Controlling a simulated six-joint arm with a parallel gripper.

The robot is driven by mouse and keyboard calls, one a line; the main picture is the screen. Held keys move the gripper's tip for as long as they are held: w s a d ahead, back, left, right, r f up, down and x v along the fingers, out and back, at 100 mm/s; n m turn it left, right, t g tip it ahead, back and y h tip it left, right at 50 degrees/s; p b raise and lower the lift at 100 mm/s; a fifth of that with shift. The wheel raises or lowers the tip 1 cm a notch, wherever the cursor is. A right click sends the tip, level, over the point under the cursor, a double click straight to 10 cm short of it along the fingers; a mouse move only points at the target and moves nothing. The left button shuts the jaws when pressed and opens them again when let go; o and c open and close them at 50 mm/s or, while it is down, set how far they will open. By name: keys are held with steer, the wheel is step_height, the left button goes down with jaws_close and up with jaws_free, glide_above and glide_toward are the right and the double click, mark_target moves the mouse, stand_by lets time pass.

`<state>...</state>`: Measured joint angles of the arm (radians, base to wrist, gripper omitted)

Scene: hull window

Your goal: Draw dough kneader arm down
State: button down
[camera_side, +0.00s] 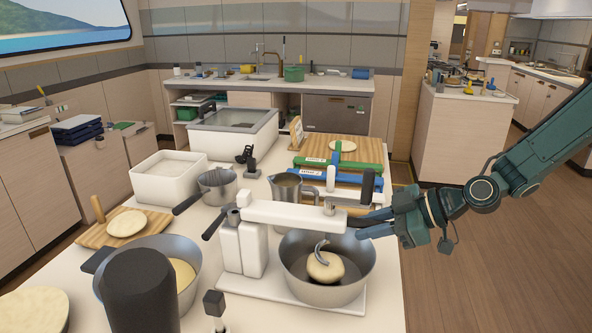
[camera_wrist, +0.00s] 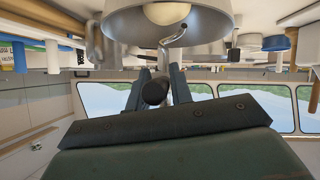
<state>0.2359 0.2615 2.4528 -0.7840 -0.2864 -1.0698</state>
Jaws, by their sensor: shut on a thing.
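The dough kneader is a white machine with an upright column (camera_side: 242,248) and a white arm (camera_side: 290,214) that lies about level over a steel bowl (camera_side: 327,283). A curved metal hook (camera_side: 320,248) hangs from the arm and meets the dough (camera_side: 326,267) in the bowl. My gripper (camera_side: 362,224) is at the arm's right end, shut on its dark handle. The wrist view, upside down, shows the round black handle (camera_wrist: 155,92) between my two fingers, with the hook (camera_wrist: 175,38) and bowl (camera_wrist: 125,22) beyond. The fingers partly hide the handle in the side view.
A steel jug (camera_side: 286,190), blue and green bars (camera_side: 340,178) and a dark upright handle (camera_side: 368,184) stand close behind the kneader. Another bowl (camera_side: 185,297) and a dark cylinder (camera_side: 139,290) are at the front left. The floor (camera_side: 480,270) to the right is clear.

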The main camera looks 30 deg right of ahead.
steer(key=shift+s+f, duration=0.1)
steer(key=shift+f, duration=0.15)
steer(key=c, duration=1.3)
jaws_free()
steer(key=shift+o, duration=0.2)
steer(key=shift+d+r, duration=0.1)
steer(key=shift+r, duration=0.05)
steer(key=shift+s+d+r, duration=0.25)
steer(key=shift+s, duration=0.05)
steer(key=v, duration=1.2)
steer(key=shift+s+r, duration=0.15)
steer(key=shift+r, duration=0.05)
steer(key=shift+d, duration=0.15)
